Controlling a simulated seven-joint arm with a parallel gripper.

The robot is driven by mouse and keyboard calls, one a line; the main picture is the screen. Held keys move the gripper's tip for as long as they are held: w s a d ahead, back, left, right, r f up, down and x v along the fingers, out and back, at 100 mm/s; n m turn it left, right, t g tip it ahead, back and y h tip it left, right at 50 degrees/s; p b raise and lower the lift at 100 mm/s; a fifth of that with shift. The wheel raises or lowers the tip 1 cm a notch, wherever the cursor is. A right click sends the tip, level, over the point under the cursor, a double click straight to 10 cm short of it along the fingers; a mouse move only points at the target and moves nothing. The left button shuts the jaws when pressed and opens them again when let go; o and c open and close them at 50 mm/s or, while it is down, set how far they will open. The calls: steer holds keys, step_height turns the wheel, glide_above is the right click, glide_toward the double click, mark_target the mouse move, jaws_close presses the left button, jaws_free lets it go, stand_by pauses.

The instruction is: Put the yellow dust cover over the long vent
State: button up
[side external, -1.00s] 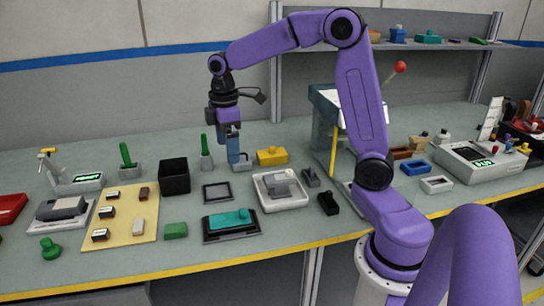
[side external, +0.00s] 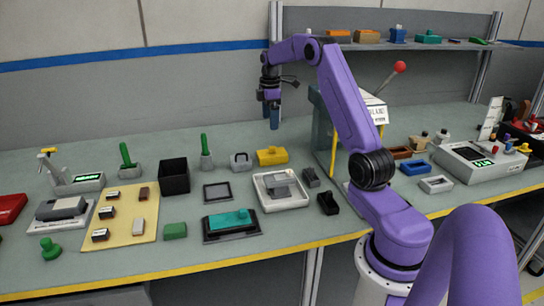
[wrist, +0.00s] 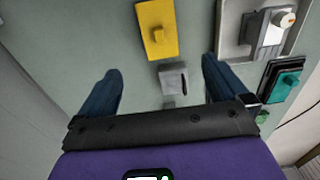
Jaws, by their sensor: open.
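The yellow dust cover (side external: 272,157), a block with a small knob on top, sits on the bench right of a small grey block (side external: 241,162). In the wrist view the yellow cover (wrist: 157,30) lies beyond the fingertips, and the grey block (wrist: 173,80) shows between the fingers with a dark slot-like mark. My gripper (side external: 275,126) is raised above the back of the bench, apart from both. In the wrist view my gripper (wrist: 160,66) is open, with nothing held between its blue fingers. I cannot tell for certain which piece is the long vent.
A white tray (side external: 262,205) with a grey part, a black base with a teal block (side external: 229,220) and a flat grey plate (side external: 217,192) stand in front. A black open box (side external: 174,177) and a green-handled piece (side external: 206,150) are left. The blue-grey stand (side external: 322,130) is right.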

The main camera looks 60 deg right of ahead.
mark_target(270, 147)
step_height(270, 147, down, 15)
steer(key=shift+w, duration=0.1)
steer(key=c, duration=1)
